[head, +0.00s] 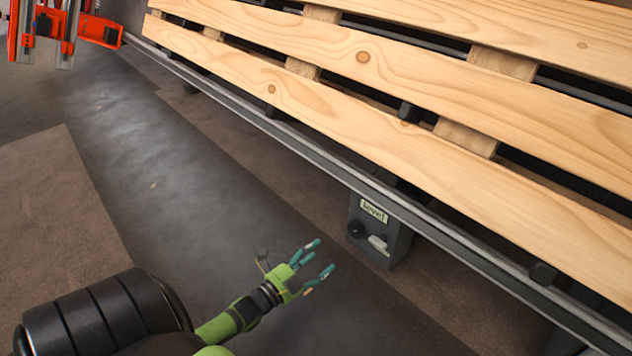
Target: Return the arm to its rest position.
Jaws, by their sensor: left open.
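My left gripper (317,260) is at the lower middle of the head view, on its green and black arm. Its teal-tipped fingers are spread apart with nothing between them. It points toward a grey control box (378,232) just to its right, with a visible gap between them in the picture. The box has a small label, a dark round knob (356,229) and a light-coloured switch or lever (378,243). The lever's exact position is hard to tell. My right gripper is not in view.
A wooden pallet (390,80) lies on a conveyor with a grey side rail (300,146), running diagonally across the upper right. Orange machinery (100,27) stands at the top left. The dark floor strip (170,160) left of the rail is clear.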

